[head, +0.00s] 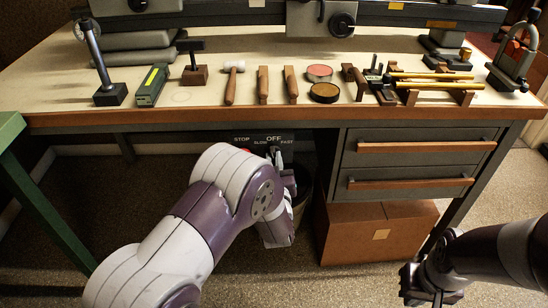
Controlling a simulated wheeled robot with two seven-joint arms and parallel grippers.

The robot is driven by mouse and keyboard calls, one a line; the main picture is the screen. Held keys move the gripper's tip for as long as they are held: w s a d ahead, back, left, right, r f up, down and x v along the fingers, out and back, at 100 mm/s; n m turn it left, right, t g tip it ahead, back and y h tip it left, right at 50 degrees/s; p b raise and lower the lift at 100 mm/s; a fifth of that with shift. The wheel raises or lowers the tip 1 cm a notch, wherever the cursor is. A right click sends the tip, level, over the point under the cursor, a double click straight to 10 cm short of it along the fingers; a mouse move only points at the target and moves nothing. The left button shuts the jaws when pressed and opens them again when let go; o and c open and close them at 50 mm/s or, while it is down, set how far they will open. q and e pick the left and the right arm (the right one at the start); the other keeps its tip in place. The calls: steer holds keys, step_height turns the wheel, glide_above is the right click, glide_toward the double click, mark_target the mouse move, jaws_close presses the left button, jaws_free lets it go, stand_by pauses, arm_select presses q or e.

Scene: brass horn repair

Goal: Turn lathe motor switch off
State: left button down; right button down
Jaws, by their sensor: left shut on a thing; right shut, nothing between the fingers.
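The lathe motor switch panel (300,139) hangs under the front edge of the bench, with the labels STOP, OFF, SLOW and FAST. My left gripper (275,154) is at this panel, just below the OFF label, and is shut on the switch. The switch's handle is mostly hidden by the fingers, and its exact angle cannot be told. Part of a red button shows under STOP beside my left wrist. My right gripper (427,298) is shut and empty, low at the bottom right, away from the bench.
Tools lie along the bench top (210,115), including a mallet (231,85), two round tins and brass rods (435,84). Two drawers (415,165) are right of the panel, above a cardboard box (375,230). A dark bin (303,190) stands behind my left gripper. A green frame (40,205) is at left.

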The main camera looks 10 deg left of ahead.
arm_select(q)
steer(key=shift+m+p, duration=0.35)
steer(key=shift+m, duration=0.55)
steer(key=shift+f, duration=0.1)
steer(key=c, duration=1.1)
jaws_free()
steer(key=p+v, duration=0.2)
steer(key=v, duration=1)
steer(key=shift+s+d+p, duration=0.1)
steer(key=shift+s+p, duration=0.2)
steer(key=shift+s, duration=0.1)
